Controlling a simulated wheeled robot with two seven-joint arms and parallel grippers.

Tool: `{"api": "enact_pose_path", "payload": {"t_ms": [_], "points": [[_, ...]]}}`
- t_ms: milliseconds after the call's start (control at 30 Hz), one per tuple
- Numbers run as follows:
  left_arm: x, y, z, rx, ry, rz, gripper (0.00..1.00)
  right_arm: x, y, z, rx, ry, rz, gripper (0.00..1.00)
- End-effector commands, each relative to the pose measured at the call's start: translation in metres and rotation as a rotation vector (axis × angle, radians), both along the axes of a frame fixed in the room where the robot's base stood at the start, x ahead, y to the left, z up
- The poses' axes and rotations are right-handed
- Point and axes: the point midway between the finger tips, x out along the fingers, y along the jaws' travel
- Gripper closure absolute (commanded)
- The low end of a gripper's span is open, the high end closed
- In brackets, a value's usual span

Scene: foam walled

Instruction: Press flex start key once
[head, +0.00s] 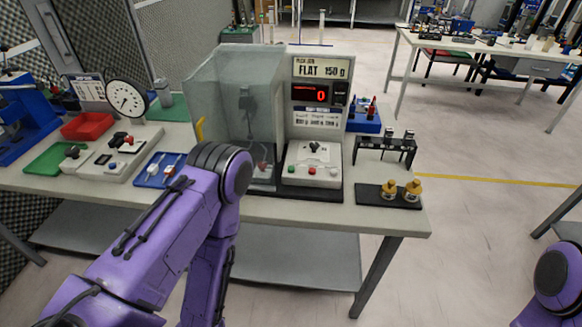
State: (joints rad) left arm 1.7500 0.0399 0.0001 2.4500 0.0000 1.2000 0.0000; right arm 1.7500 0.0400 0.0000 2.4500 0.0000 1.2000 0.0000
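A bench-top tester stands at the middle of the bench, with a grey control box (313,165) at its foot. The box has a black knob on top and small red, green and red-and-white keys along its front. The lettering by the keys is too small to read, so I cannot tell which is the flex start key. A red display (310,93) above reads 0, under a sign (322,69) saying FLAT 150 g. My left arm bends in front of the bench, left of the control box, and its gripper is out of view. My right gripper is also out of view.
A clear guard (215,100) stands left of the display. A black tray (389,195) with brass weights and a black rack (385,146) are on the right. A dial gauge (126,98), red bin (87,126) and blue tray (160,169) are on the left.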

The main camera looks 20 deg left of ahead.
Motion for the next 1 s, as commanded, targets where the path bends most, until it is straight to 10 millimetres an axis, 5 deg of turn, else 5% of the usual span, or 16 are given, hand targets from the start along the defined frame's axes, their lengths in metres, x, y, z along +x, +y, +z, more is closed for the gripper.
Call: {"api": "enact_pose_path", "payload": {"t_ms": [33,167,1000], "points": [[0.0000,0.0000,0.0000,0.000,0.000,0.000,0.56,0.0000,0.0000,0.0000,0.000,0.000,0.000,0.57],[0.0000,0.0000,0.0000,0.000,0.000,0.000,0.99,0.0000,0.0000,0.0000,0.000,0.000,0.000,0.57],[-0.0001,0.0001,0.0000,0.000,0.000,0.000,1.00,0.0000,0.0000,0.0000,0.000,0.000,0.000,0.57]]}}
